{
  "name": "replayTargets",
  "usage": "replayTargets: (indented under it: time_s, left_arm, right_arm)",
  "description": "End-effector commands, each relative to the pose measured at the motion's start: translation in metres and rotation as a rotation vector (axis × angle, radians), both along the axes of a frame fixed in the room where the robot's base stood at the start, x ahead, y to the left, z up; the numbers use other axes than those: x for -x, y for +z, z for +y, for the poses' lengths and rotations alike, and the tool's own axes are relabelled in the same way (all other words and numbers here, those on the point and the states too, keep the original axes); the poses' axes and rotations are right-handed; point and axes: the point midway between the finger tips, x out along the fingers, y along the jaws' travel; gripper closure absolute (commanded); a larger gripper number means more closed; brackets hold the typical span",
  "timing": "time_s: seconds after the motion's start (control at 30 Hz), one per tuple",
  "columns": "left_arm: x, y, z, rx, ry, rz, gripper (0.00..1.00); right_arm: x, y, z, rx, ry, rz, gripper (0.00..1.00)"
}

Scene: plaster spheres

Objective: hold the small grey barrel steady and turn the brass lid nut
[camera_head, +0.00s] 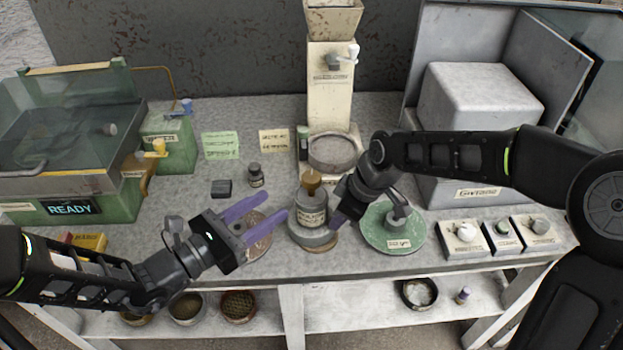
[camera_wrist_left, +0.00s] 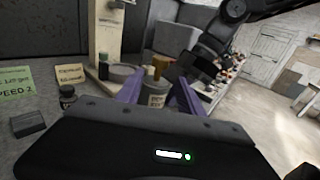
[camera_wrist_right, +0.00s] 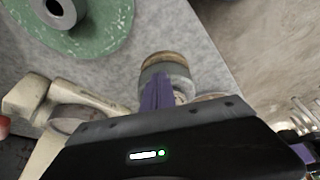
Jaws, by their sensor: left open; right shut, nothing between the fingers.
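The small grey barrel (camera_head: 312,212) stands upright near the front of the bench on a round grey base, with a label on its side. The brass lid nut (camera_head: 311,180) sits on top of it. In the left wrist view the barrel (camera_wrist_left: 157,88) and nut (camera_wrist_left: 160,64) show between the finger ends. My left gripper (camera_head: 276,206) is open and empty, left of the barrel, fingers pointing towards it. My right gripper (camera_head: 338,219) is shut and empty, close to the barrel's right side. In the right wrist view its fingers (camera_wrist_right: 157,85) partly cover a grey, brown-rimmed round part.
A green round plate (camera_head: 378,235) with a grey fitting lies right of the barrel. A cream hopper machine (camera_head: 330,90) stands behind. Knob boxes (camera_head: 466,238) line the front right.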

Motion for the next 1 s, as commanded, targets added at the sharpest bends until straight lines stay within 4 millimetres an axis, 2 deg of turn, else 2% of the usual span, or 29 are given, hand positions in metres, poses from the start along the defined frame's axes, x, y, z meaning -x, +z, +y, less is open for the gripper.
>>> replayTargets:
  time_s: [0.03,0.27,0.5,0.7,1.0]
  left_arm:
    - [-0.001,-0.001,-0.002,0.000,-0.002,0.000,0.55]
    - [-0.016,-0.001,-0.025,0.001,-0.002,0.000,0.55]
    - [-0.046,-0.001,-0.062,0.001,-0.003,-0.001,0.55]
    - [-0.065,-0.001,-0.085,-0.001,-0.001,0.001,0.55]
    - [-0.072,-0.001,-0.093,-0.002,0.002,0.001,0.55]
  right_arm:
    - [0.005,-0.007,-0.001,0.004,0.004,0.018,1.00]
    - [0.005,-0.007,0.000,0.004,0.004,0.018,1.00]
    - [0.005,-0.007,-0.001,0.004,0.004,0.018,1.00]
    - [0.005,-0.007,-0.001,0.004,0.004,0.018,1.00]
    - [0.005,-0.007,-0.001,0.004,0.004,0.018,1.00]
